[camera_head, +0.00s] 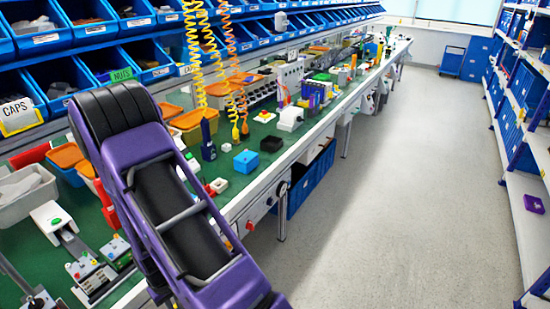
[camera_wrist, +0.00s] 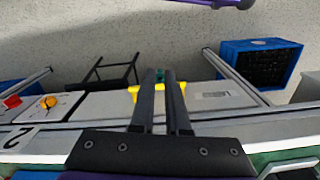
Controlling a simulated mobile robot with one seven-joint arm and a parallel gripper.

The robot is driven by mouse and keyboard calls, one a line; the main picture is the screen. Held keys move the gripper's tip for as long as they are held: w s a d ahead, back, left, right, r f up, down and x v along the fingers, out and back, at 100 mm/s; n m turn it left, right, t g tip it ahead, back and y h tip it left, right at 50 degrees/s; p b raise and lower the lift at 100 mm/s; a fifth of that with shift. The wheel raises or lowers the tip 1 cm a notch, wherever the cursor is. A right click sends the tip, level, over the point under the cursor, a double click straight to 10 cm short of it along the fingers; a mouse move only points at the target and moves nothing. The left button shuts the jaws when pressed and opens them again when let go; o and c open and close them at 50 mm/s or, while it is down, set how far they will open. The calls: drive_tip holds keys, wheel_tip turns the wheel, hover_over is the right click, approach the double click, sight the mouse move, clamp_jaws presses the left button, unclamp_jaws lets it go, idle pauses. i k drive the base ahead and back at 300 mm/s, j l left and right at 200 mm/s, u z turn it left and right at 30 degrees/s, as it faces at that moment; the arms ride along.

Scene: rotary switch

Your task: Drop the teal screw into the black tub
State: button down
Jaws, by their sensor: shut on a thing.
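My gripper (camera_wrist: 160,80) shows in the wrist view with its two dark fingers close together. A small teal piece, the teal screw (camera_wrist: 160,74), shows between the fingertips; the fingers hide most of it. The gripper and screw are over the front edge of the bench in that view. In the head view, my purple arm hides the gripper and the screw. A small black box that looks like the black tub (camera_head: 271,144) sits on the green bench top, right of a blue box (camera_head: 245,161). I cannot see the tub in the wrist view.
The bench (camera_head: 240,190) carries many parts. Coiled yellow and orange hoses (camera_head: 210,50) hang above it. A white device (camera_head: 290,119) stands beyond the tub. A yellow piece (camera_wrist: 134,93) shows behind my fingers. A blue crate (camera_wrist: 262,64) is below the bench. The aisle floor (camera_head: 400,190) is clear.

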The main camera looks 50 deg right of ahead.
sight(272, 147)
drive_tip(key=i+l, duration=0.1)
drive_tip(key=l, duration=0.95)
drive_tip(key=i+l, duration=0.15)
drive_tip(key=l, duration=0.35)
drive_tip(key=l+z, duration=0.1)
drive_tip(key=l, duration=0.4)
drive_tip(key=i+l, duration=0.15)
drive_tip(key=l, duration=0.4)
drive_tip(key=i+l, duration=0.1)
drive_tip(key=l, duration=0.4)
drive_tip(key=i+l, duration=0.1)
drive_tip(key=l, duration=0.4)
